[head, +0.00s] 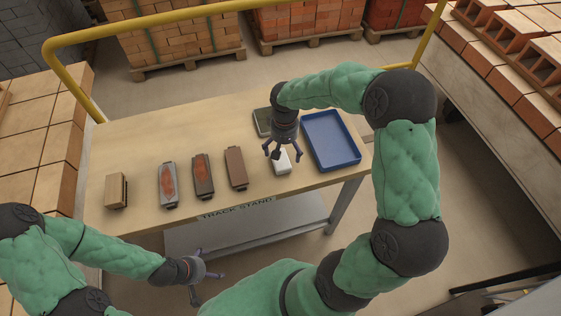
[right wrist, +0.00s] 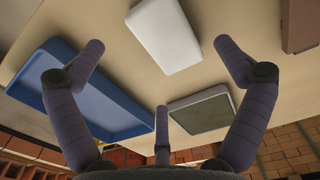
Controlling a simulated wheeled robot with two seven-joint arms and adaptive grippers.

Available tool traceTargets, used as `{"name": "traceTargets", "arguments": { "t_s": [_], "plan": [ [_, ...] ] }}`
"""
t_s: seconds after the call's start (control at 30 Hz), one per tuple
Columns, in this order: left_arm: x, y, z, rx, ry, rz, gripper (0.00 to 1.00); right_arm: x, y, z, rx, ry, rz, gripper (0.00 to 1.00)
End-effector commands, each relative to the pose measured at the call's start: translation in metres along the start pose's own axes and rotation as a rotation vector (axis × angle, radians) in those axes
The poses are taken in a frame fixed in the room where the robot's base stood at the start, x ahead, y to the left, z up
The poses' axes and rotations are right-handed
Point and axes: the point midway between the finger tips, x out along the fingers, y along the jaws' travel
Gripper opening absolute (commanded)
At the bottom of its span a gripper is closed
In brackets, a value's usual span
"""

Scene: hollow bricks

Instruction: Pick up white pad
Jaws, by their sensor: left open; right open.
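The white pad (head: 283,164) lies on the wooden table, left of the blue tray. In the right wrist view the white pad (right wrist: 165,35) lies flat, beyond the fingertips and roughly between them. My right gripper (head: 278,154) is open and empty, above the table close to the pad; its fingers partly cover the pad in the head view. In the right wrist view the open right gripper (right wrist: 155,60) has clear space between its fingers. My left gripper (head: 205,283) is open and empty, low in front of the table's near edge.
A blue tray (head: 331,141) stands at the table's right. A dark-framed grey-green pad (head: 262,122) lies behind my right gripper. A brown block (head: 236,167), two reddish-topped holders (head: 203,176) (head: 168,184) and a wooden brush-like block (head: 116,190) line the table leftward. The back left tabletop is clear.

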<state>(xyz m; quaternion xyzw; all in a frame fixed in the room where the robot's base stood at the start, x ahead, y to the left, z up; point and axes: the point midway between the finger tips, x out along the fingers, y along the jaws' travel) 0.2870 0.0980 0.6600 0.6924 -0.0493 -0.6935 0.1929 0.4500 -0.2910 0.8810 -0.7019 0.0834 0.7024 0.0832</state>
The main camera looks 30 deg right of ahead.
Motion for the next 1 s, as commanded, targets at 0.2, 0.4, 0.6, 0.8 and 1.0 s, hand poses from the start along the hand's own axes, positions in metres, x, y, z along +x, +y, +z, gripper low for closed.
{"name": "traceTargets", "arguments": {
  "t_s": [0.2,0.4,0.6,0.8,1.0],
  "plan": [
    [0.012,-0.004,0.0,0.0,0.0,0.0,0.97,0.025,-0.001,0.003,0.001,-0.002,0.0,1.0],
    [0.021,-0.007,-0.001,0.0,0.0,0.0,0.97,0.049,-0.001,0.003,-0.001,-0.001,0.0,1.0],
    [0.02,-0.007,-0.001,0.0,0.0,0.0,0.97,0.05,-0.001,0.003,0.0,0.001,0.0,1.0],
    [0.02,-0.007,-0.001,0.0,0.0,0.0,0.97,0.05,-0.001,0.003,0.0,0.0,0.0,0.58],
    [0.02,-0.007,-0.001,0.0,0.0,0.0,0.97,0.05,-0.001,0.003,-0.001,-0.001,0.0,0.53]
  ]
}}
